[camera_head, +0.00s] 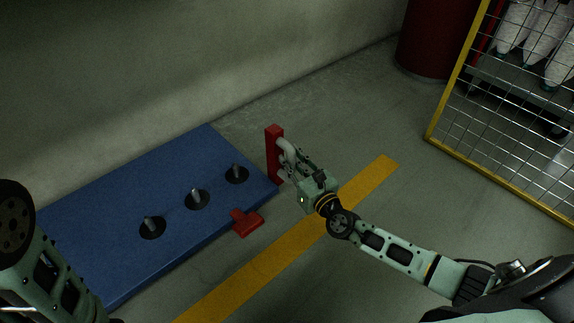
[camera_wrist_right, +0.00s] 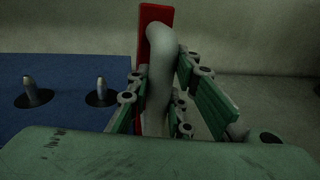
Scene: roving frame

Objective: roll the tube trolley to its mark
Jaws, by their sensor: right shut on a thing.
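The tube trolley (camera_head: 120,205) is a low blue platform with several short metal pegs in dark round sockets. It stands along the wall at the left in the head view, and its blue deck (camera_wrist_right: 65,75) also shows in the right wrist view. A red post (camera_head: 273,150) rises at its right corner and carries a grey curved handle (camera_wrist_right: 160,80). My right gripper (camera_head: 290,170) is shut on this handle, with its fingers on both sides of it. A yellow floor stripe (camera_head: 260,265) runs beside the trolley's near side. My left arm shows at the lower left; its gripper is out of view.
A red pedal-like part (camera_head: 246,222) sticks out at the trolley's near edge. A yellow-framed mesh panel (camera_head: 500,150) stands at the right, with white tubes behind it. A dark red drum (camera_head: 435,40) stands at the back. The floor between is clear.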

